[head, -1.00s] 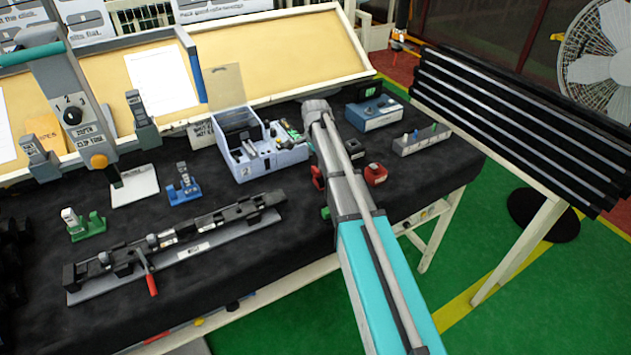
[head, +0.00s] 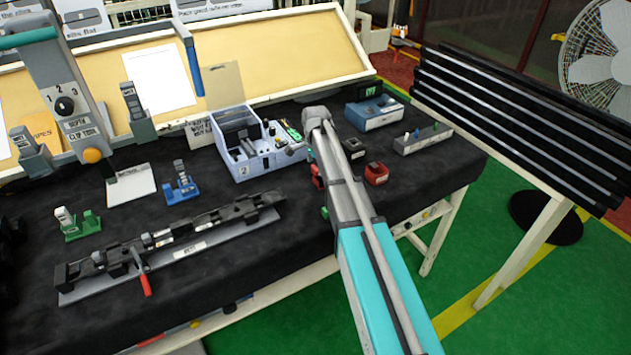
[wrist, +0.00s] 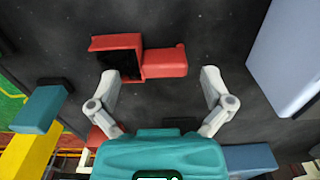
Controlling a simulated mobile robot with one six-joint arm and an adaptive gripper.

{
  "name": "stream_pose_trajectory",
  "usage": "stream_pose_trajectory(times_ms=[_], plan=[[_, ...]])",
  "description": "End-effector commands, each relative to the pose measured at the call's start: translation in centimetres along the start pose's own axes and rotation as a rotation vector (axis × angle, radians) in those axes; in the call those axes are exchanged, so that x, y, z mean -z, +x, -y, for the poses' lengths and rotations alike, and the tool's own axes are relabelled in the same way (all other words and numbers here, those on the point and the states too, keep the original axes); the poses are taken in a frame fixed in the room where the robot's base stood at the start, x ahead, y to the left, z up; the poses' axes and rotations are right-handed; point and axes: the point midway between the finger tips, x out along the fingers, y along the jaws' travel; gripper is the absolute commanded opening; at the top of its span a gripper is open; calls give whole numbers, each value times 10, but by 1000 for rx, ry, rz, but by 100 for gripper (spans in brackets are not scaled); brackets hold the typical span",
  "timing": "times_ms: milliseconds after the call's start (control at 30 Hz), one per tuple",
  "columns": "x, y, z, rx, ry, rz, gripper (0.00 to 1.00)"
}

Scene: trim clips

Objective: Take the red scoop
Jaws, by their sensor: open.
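The red scoop (wrist: 165,63) lies on the dark bench cloth in the wrist view, with a square, dark-lined pan on the left and a short handle on the right. My gripper (wrist: 159,76) is open, its two grey fingers spread wide. The scoop shows ahead of them, with its handle near the middle of the gap, and neither finger visibly touches it. In the head view, my arm covers most of the gripper. A red piece (head: 317,173) shows at the arm's left edge, but I cannot tell whether it is the scoop.
A red box (head: 376,174) and a black box (head: 354,148) stand right of my arm. A pale blue bin (head: 258,165) stands left of it and also shows in the wrist view (wrist: 287,55). A long clamp rail (head: 190,247) lies at the front left.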

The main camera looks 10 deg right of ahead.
Motion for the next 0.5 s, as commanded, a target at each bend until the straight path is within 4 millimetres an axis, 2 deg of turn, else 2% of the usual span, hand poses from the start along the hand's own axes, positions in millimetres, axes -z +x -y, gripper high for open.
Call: stream_pose_trajectory(times_ms=[33, 200, 500], plan=[[0, 8, 0, 0, 0, 0, 100], [0, 18, 0, 0, 0, 0, 100], [0, 20, 0, 0, 0, 0, 100]])
